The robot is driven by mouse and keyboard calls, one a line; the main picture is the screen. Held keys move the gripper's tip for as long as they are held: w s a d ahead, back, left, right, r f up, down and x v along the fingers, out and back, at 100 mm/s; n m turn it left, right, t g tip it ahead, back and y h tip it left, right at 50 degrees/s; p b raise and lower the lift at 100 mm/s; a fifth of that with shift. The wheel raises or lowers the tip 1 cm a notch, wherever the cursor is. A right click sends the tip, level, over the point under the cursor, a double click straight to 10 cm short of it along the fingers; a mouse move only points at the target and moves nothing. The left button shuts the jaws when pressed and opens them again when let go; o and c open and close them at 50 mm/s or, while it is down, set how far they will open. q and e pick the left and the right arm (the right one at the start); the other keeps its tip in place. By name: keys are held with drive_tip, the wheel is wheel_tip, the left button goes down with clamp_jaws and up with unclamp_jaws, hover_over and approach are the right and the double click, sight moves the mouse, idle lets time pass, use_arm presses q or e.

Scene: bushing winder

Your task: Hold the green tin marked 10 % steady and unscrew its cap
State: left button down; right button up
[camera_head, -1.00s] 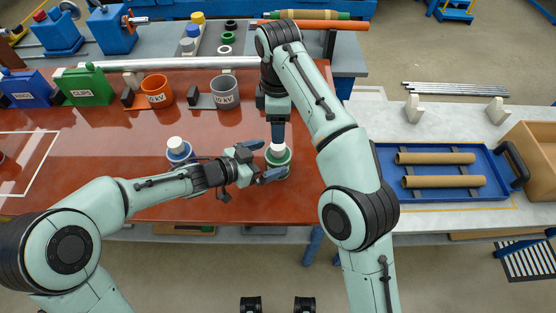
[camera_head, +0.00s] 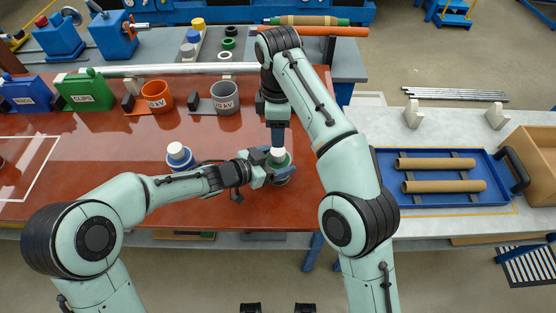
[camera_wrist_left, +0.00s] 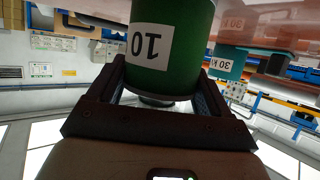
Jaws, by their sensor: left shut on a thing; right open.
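The green tin (camera_head: 288,161) stands on the red-brown bench top near its front edge, with its white cap (camera_head: 277,154) on top. In the left wrist view the tin (camera_wrist_left: 186,30) fills the upper middle, and its white label reads 10 upside down. My left gripper (camera_head: 274,166) is shut on the tin's body from the left, one finger on each side. My right gripper (camera_head: 278,138) points down from above, open, with its fingertips at the cap. Whether they touch the cap cannot be told.
A blue tin with a white cap (camera_head: 180,154) stands to the left; a tin labelled 30 (camera_wrist_left: 226,64) shows in the wrist view. A blue tray (camera_head: 440,198) lies right.

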sight(278, 150)
drive_tip(key=m, duration=1.3)
drive_tip(key=shift+m, duration=0.3)
drive_tip(key=m, duration=1.2)
drive_tip(key=shift+m, duration=0.4)
drive_tip(key=shift+f, duration=4)
